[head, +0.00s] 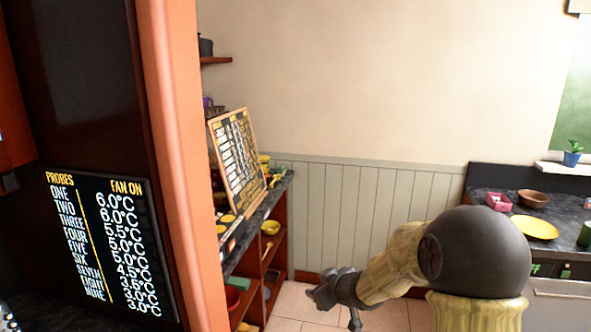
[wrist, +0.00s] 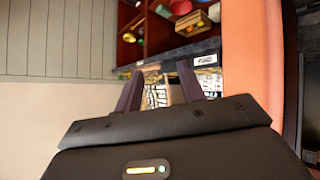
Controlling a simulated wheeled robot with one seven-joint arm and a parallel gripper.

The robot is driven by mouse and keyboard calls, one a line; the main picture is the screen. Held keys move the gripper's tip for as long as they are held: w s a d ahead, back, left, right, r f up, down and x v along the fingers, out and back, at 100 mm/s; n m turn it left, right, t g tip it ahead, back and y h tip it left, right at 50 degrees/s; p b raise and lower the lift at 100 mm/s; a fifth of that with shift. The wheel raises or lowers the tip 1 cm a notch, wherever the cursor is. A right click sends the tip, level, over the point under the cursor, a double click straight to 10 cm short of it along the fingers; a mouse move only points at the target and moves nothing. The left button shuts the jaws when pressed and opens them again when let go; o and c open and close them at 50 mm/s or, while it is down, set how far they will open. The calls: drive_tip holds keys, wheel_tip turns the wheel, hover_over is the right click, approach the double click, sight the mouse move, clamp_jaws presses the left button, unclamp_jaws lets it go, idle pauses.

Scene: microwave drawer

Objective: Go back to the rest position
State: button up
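My arm reaches forward at the lower right of the head view. My gripper (head: 335,300) is at its far end, low in the open space above the tiled floor. In the wrist view my gripper (wrist: 160,70) has its two dark fingers spread apart. Nothing is held between them; the shelf area and part of a lettered board (wrist: 157,96) show behind the gap. No part of my gripper appears to touch anything.
A dark probe display (head: 105,245) and an orange post (head: 180,150) stand close at the left. A shelf unit (head: 275,260) carries a menu board (head: 238,160) and bowls. A counter at right holds a yellow plate (head: 534,228). Floor between is clear.

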drive_tip(key=s+d+f+m+g+h, duration=0.1)
drive_tip(key=s+d+m+g+h, duration=0.25)
drive_tip(key=s, duration=0.95)
drive_tip(key=s+d+f+m+g+h, duration=0.1)
drive_tip(key=s+d+f+m+g, duration=0.15)
drive_tip(key=s+d+m, duration=0.65)
drive_tip(key=s+a+f+n+b, duration=0.2)
drive_tip(key=f+b, duration=1.5)
drive_tip(key=s+a+f+n+b, duration=0.1)
drive_tip(key=s+f+n+b, duration=0.1)
drive_tip(key=f+b, duration=1.5)
wheel_tip(320, 180, up, 36)
drive_tip(key=p, duration=3.5)
drive_tip(key=shift+w+a+r+g+p, duration=0.2)
drive_tip(key=shift+g+p, duration=0.1)
drive_tip(key=shift+p, duration=0.1)
